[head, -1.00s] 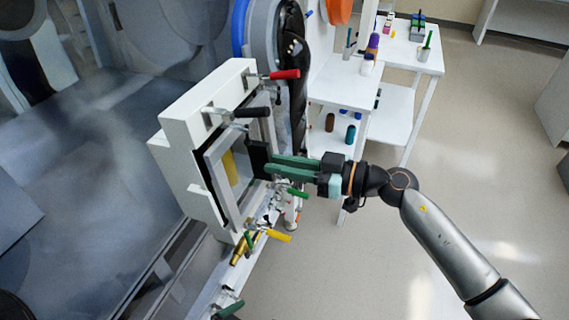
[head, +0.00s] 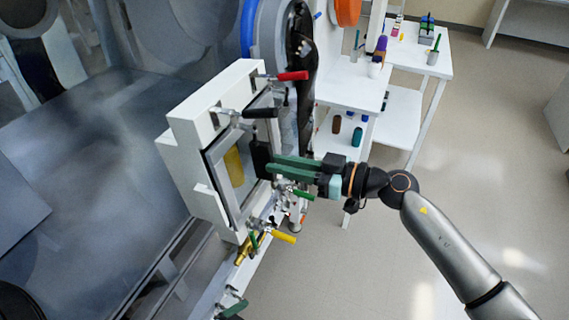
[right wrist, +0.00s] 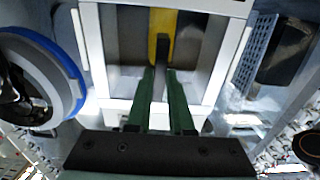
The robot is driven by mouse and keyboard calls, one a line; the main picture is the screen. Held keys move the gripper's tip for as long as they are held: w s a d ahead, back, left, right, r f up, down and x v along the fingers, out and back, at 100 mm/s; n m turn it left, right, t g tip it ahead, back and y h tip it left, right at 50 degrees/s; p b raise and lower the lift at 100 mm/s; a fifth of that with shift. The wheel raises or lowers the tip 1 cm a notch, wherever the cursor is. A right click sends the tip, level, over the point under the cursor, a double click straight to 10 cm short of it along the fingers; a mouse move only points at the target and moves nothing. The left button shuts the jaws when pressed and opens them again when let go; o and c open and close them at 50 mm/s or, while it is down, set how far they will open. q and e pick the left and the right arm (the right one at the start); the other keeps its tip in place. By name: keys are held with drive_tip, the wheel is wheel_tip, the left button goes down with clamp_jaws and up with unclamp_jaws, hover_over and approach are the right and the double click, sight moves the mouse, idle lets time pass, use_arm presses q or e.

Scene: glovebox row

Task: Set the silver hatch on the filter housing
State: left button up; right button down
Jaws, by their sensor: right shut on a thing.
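The silver hatch (head: 222,205) is a square pale frame with a dark handle (head: 261,159). My right gripper (head: 268,163) is shut on that handle, its green fingers reaching in from the right. The white filter housing (head: 186,135) stands upright behind the hatch. The hatch is very close to the housing's front, roughly parallel to it; I cannot tell whether they touch. A yellow shape (head: 234,165) shows inside the frame. The right wrist view shows the hatch (right wrist: 195,118) and the green fingers on the handle (right wrist: 160,82). My left gripper is not in view.
Clamps surround the opening, with red (head: 292,76), black (head: 261,112), green (head: 302,194) and yellow (head: 284,237) handles. The red and black ones stick outward near the hatch. A white shelf table (head: 350,88) with bottles stands behind my right arm. The floor at right is clear.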

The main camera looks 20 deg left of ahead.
drive_tip(key=shift+a+r, duration=0.15)
drive_tip(key=shift+a, duration=0.1)
idle(0.4)
